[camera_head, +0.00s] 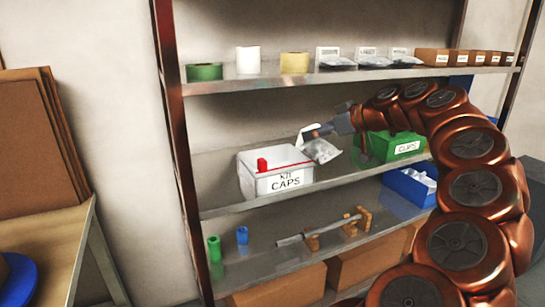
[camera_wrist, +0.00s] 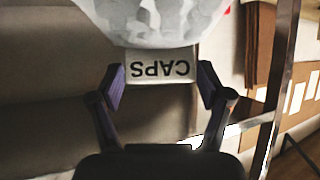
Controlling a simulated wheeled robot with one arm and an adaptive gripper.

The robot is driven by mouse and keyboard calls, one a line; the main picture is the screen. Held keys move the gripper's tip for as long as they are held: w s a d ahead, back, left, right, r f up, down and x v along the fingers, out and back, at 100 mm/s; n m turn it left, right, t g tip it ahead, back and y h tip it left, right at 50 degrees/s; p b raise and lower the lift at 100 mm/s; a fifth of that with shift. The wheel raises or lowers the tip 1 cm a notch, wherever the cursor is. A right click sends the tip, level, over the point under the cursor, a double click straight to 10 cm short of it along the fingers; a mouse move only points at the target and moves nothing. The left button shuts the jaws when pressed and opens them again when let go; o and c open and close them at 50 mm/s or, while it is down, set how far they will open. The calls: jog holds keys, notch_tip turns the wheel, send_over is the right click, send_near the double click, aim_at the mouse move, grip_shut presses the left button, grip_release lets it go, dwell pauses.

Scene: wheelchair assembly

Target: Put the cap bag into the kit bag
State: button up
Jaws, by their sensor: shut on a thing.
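The cap bag (camera_wrist: 155,18) is a pale, translucent bag with a white header tag reading CAPS, upside down in the wrist view. My gripper (camera_wrist: 160,85) is shut on this tag, one finger at each side. In the head view the cap bag (camera_head: 322,150) hangs from my gripper (camera_head: 311,134), in front of the rack, just right of a white bin (camera_head: 255,185) labelled CAPS. Whether the bag touches the bin's rim I cannot tell.
A green CLIPS bin (camera_head: 408,146) and a blue bin (camera_head: 410,188) stand right of the white bin. The upper shelf (camera_head: 220,84) holds tape rolls, flat bags and small boxes. A wooden table (camera_head: 50,235) with a blue disc stands at left.

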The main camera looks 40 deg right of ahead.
jog(key=w+p, duration=0.1)
jog(key=w, duration=1.2)
jog(key=w+f, duration=0.1)
jog(key=f, duration=0.2)
jog(key=w+f, duration=0.1)
jog(key=f, duration=0.6)
jog(key=shift+w+a+f, duration=0.2)
jog(key=shift+w+a, duration=0.2)
jog(key=shift+w+d+f, duration=0.1)
jog(key=shift+w+r+g+p, duration=0.1)
jog(key=shift+w+g+p, duration=0.2)
jog(key=shift+g, duration=0.35)
jog(key=shift+w+r+g+p, duration=0.1)
jog(key=shift+g+p, duration=0.3)
jog(key=shift+g, duration=0.25)
jog(key=shift+w+g, duration=0.1)
jog(key=shift+g, duration=0.3)
jog(key=shift+f, duration=1.4)
